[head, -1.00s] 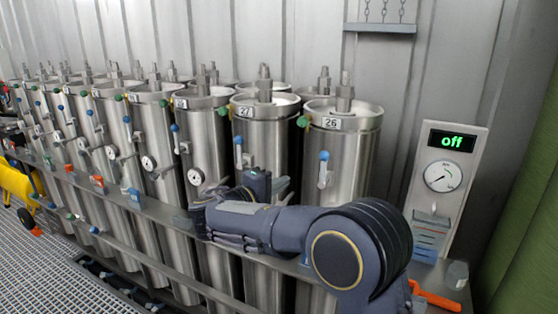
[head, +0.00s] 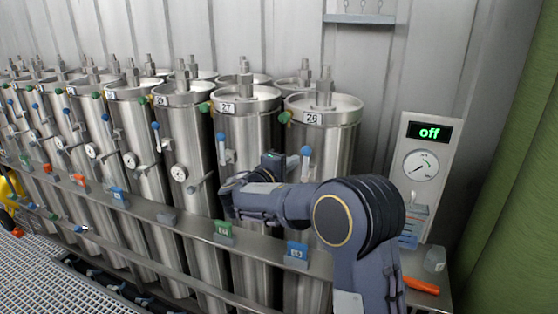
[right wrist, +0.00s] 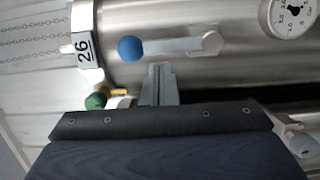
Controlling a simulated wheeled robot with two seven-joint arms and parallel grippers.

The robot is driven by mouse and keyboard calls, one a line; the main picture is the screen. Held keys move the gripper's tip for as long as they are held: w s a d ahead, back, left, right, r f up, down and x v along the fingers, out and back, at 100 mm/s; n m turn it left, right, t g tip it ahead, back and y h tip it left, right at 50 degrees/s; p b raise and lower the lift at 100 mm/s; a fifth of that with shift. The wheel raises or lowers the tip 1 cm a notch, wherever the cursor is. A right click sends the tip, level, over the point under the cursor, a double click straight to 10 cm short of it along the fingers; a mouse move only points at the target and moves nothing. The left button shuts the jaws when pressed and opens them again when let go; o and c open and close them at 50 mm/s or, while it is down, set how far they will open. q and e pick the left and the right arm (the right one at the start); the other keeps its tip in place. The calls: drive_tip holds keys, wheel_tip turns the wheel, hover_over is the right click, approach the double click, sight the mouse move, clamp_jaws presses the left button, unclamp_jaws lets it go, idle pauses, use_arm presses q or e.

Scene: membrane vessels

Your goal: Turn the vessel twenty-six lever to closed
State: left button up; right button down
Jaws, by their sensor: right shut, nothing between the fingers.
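Vessel 26 (head: 330,150) is the front steel cylinder at the right of the row, with its number plate near the top. Its lever (head: 306,158) has a blue knob at the upper end and lies along the vessel. In the right wrist view, turned sideways, the lever (right wrist: 175,46) runs from the blue knob to a pivot block. My right gripper (right wrist: 160,75) is shut and empty, its tips close beside the lever's handle, on its left side as the head view shows. I cannot tell whether they touch. In the head view my right wrist hides the vessel's lower front.
Vessel 27 (head: 245,130) stands just left, with its own blue-knobbed lever (head: 222,148). A rail (head: 190,222) with coloured tags crosses in front of the vessels. A panel (head: 428,160) at the right reads "off" above a gauge. A pressure gauge (right wrist: 292,12) sits beyond the lever's pivot.

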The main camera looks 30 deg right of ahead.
drive_tip(key=shift+s+d, duration=0.1)
drive_tip(key=shift+d, duration=0.05)
drive_tip(key=shift+f, duration=0.1)
drive_tip(key=s+d+f+m+t+y+b, duration=0.2)
drive_tip(key=s+d+m+y+b, duration=0.2)
drive_tip(key=m+b, duration=1.1)
drive_tip(key=shift+s+d+f+y+b, duration=0.4)
drive_tip(key=shift+s+d+b, duration=0.6)
drive_tip(key=shift+b, duration=5.95)
drive_tip(key=shift+s+a, duration=0.25)
